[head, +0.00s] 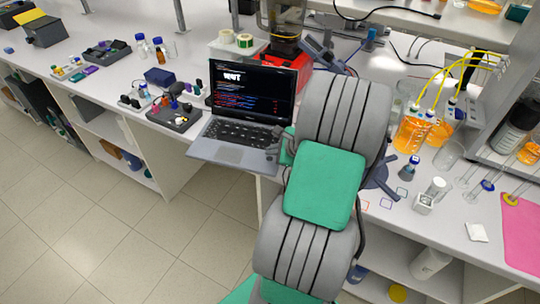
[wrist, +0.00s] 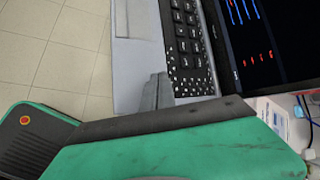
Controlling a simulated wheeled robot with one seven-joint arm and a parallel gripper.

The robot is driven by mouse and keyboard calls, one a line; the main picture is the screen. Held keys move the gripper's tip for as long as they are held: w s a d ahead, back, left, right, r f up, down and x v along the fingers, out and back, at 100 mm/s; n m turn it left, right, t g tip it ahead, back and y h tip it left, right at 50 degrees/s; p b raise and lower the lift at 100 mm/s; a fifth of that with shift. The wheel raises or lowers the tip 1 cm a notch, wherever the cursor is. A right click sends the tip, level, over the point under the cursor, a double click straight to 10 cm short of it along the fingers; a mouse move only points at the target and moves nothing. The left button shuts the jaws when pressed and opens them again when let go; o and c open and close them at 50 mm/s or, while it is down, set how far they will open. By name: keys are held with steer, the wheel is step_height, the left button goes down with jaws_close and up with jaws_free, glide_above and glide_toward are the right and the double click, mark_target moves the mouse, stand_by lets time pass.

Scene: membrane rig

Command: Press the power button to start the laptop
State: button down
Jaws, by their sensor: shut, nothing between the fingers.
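The laptop (head: 222,152) stands open on the bench, its front edge at the bench edge. Its screen (head: 252,85) is lit, with white letters and coloured lines on black. The keyboard (head: 238,133) faces up. In the wrist view, my gripper (wrist: 158,88) is shut and empty at the right end of the keyboard (wrist: 188,50), beside the dotted speaker strip. I cannot tell whether the fingertips touch the laptop. I cannot make out the power button; my arm hides part of the laptop's right side in the head view.
A dark tray of small parts (head: 174,118) lies left of the laptop. A red-based device (head: 283,52) stands behind it. Orange-filled bottles (head: 410,135) with yellow tubes are to the right. Open floor (head: 110,225) lies in front of the bench.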

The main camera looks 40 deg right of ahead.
mark_target(272, 160)
step_height(272, 160, up, 6)
steer(key=p, duration=0.4)
stand_by(0.3)
